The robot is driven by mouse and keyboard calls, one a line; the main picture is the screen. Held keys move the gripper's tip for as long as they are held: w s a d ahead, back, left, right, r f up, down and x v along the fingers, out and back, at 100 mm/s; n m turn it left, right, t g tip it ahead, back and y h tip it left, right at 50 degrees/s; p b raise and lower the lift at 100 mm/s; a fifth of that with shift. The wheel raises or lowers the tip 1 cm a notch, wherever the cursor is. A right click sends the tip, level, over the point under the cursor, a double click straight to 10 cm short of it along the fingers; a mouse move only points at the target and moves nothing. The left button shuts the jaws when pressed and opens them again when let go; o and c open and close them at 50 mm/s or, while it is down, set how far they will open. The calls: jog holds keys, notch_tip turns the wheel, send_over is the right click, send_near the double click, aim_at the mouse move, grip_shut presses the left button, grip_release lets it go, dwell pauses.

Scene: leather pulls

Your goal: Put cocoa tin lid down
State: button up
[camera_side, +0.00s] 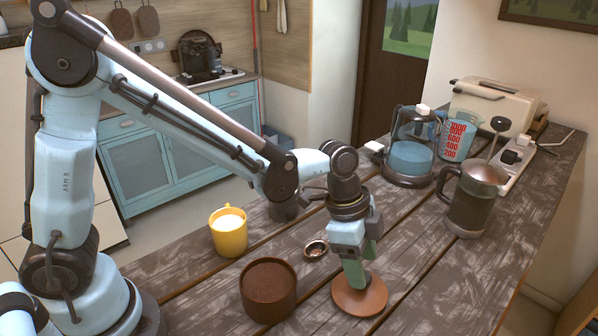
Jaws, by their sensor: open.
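The cocoa tin lid (372,299) is a flat, round, reddish-brown disc. It appears to lie flat on the wooden table, right of the tin. My gripper (354,274) points down just above the lid, with its fingertips overlapping the lid's upper edge in the side view. Whether the fingers touch the lid cannot be told from this angle. My gripper is open, and one finger hides most of the other. The round brown cocoa tin (268,291) stands open to the left of the lid, filled with dark brown powder.
A yellow mug (229,232) of white liquid stands behind the tin. A French press (474,200), kettle (409,150), measuring jug (457,138) and power strip (514,160) stand back right. The front-right tabletop is clear.

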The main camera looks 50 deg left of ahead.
aim_at(343, 279)
jog(key=v, duration=0.9)
jog(key=s+a+n+t+y, duration=0.1)
jog(key=s+a+n+t, duration=0.2)
jog(key=a+n, duration=0.3)
jog(key=s+a+n+t+y, duration=0.2)
jog(key=s+a+n, duration=0.2)
jog(key=a+n, duration=0.3)
jog(key=a, duration=0.2)
jog(key=shift+s+a+r+n+t, duration=0.15)
jog(key=shift+s+a+n+t, duration=0.15)
jog(key=shift+s+a+t, duration=0.1)
